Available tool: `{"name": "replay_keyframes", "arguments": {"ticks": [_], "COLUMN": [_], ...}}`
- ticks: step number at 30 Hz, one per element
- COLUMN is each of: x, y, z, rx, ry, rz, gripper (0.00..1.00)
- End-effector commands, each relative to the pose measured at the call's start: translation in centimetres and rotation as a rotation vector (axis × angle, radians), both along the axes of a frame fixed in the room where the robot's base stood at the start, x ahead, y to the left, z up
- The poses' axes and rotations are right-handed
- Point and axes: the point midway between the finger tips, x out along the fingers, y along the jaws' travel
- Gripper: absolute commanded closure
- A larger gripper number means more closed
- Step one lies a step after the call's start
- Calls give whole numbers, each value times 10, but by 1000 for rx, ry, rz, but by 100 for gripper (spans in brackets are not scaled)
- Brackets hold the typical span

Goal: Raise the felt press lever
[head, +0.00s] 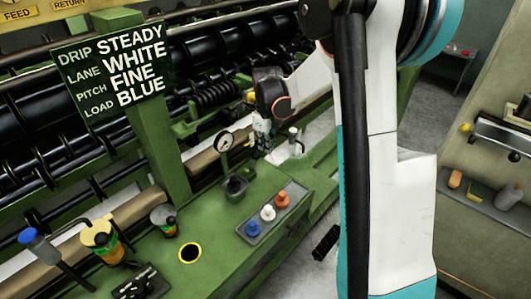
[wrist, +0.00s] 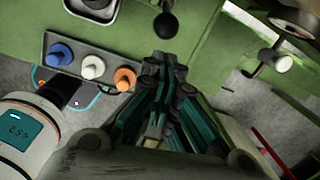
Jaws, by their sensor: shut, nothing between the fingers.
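No part is labelled as the felt press lever, and I cannot tell for sure which one it is. A short post with a pale cap (head: 294,132) stands just right of my gripper (head: 262,144) in the head view. The wrist view shows a white-ended knob on a dark arm (wrist: 284,63) at the right, apart from my fingers. A black ball (wrist: 166,25) shows just beyond my fingertips (wrist: 166,66). My gripper points down over the green bench, its fingers together and empty. In the head view its fingertips are small and partly merge with the machine behind.
A tray (head: 249,237) holds blue, white and orange plugs on the green bench. A blue-knobbed lever (head: 30,237) is at far left. A sign board (head: 112,75) rises behind.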

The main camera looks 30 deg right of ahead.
Motion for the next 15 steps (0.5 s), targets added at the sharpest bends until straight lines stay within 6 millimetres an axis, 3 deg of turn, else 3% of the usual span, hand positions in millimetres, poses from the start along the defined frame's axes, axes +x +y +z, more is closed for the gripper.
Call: {"name": "replay_keyframes", "arguments": {"ticks": [6,15], "x": [-5,-7], "y": [2,2], "z": [44,70], "rx": [0,0], "ry": [0,0], "rz": [0,0], "gripper": [100,100]}}
